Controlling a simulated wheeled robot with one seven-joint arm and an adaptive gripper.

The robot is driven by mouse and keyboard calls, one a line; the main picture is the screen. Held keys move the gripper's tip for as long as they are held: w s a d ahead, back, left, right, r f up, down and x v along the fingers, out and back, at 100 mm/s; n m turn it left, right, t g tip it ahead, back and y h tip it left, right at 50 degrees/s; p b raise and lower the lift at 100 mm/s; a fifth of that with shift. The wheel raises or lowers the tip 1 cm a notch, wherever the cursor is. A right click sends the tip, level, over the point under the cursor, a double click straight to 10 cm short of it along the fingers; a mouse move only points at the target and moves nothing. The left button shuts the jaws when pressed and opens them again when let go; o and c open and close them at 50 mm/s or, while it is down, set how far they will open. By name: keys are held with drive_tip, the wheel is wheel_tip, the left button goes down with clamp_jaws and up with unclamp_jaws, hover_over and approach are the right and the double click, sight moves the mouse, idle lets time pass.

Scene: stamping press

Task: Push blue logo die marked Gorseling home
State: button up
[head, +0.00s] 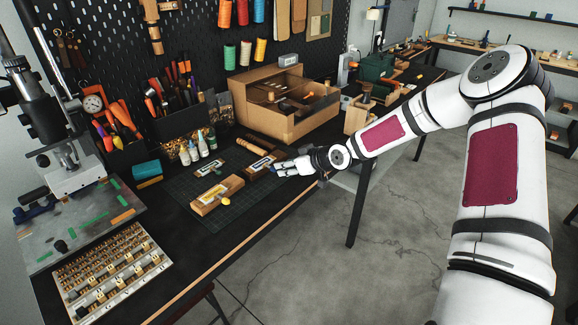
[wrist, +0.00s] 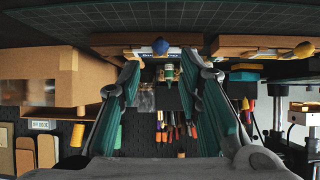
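The blue-knobbed die shows in the wrist view as a blue knob (wrist: 160,45) at the front of a wooden holder (wrist: 128,52). A strip of blue lettering is behind the knob; I cannot read it. In the head view, the matching wooden holder (head: 259,166) lies on the dark mat, and my gripper hides the knob end. My gripper (head: 279,168) is just right of this holder. The knob lines up sideways with the gap. How far the die sits in its holder cannot be told.
The wrist picture is upside down. A second wooden holder (head: 214,196) with a yellow knob (head: 226,201) lies nearer on the cutting mat (head: 188,189). A cardboard-coloured cabinet (head: 262,122), small bottles (head: 202,143) and a tool rack stand behind. A type tray (head: 112,272) is front left.

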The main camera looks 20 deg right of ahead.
sight(273, 167)
drive_tip(key=b+x, duration=0.5)
drive_tip(key=x, duration=0.2)
drive_tip(key=shift+w+f, duration=0.15)
drive_tip(key=shift+f, duration=0.05)
drive_tip(key=shift+a, duration=0.1)
drive_tip(key=shift+c, duration=1.2)
drive_tip(key=shift+r, duration=0.15)
clamp_jaws()
drive_tip(key=shift+r, duration=0.2)
drive_tip(key=shift+r+p, duration=1.2)
drive_tip(key=shift+r, duration=1.1)
